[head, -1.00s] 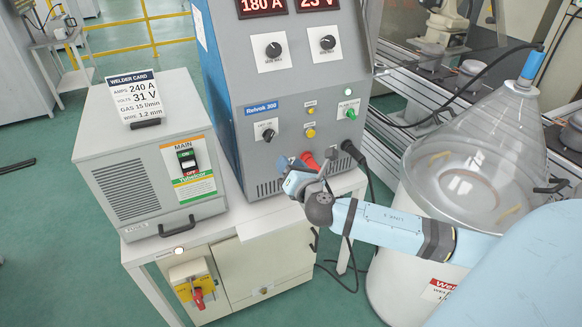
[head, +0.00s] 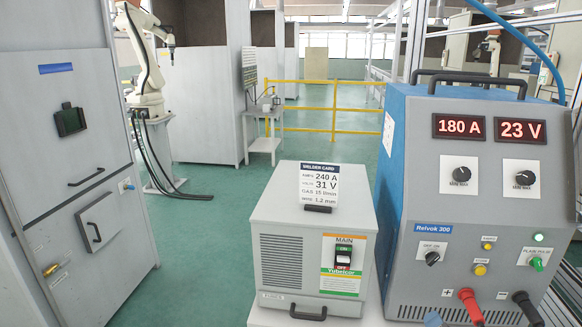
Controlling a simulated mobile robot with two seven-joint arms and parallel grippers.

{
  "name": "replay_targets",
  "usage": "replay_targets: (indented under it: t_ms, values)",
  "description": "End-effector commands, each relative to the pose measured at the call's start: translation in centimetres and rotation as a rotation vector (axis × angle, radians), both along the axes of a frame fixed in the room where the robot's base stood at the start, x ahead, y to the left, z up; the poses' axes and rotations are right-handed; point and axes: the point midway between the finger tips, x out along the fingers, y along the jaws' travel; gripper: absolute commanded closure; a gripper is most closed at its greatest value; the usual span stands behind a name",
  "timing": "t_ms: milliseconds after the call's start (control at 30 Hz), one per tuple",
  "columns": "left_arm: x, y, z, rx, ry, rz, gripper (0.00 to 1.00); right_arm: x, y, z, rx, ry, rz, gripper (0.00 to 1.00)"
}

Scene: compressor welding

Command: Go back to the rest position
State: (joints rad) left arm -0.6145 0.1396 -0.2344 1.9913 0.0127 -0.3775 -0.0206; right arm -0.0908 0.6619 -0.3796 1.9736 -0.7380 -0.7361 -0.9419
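The blue-and-grey welding power source (head: 470,215) stands at the right, its red displays reading 180 A and 23 V. A small blue-grey tip of my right gripper (head: 432,319) shows at the bottom edge, just left of the red plug (head: 470,304). The rest of that gripper and its arm are below the picture, so whether it is open or shut is hidden. My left gripper is out of view. No rest position is marked in the view.
A grey box (head: 277,270) with a MAIN switch and a welder card (head: 320,185) stands left of the power source. A grey cabinet (head: 90,150) is at the far left. Green floor (head: 212,225) is clear between them. Yellow railings (head: 335,109) run behind.

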Motion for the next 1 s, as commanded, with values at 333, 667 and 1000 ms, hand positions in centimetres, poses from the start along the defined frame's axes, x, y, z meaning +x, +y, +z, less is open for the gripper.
replay_targets:
  t_ms: [333,667,1000]
  values:
    - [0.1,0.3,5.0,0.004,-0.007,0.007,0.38,-16.2,13.8,-10.5,1.53,0.312,-0.309,0.57]
    - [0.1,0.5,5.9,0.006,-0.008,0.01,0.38,-21.8,17.4,-11.4,2.095,0.31,-0.582,0.57]
    - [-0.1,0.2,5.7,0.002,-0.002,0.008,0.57,-21.8,17.4,-11.4,2.091,0.311,-0.58,0.57]
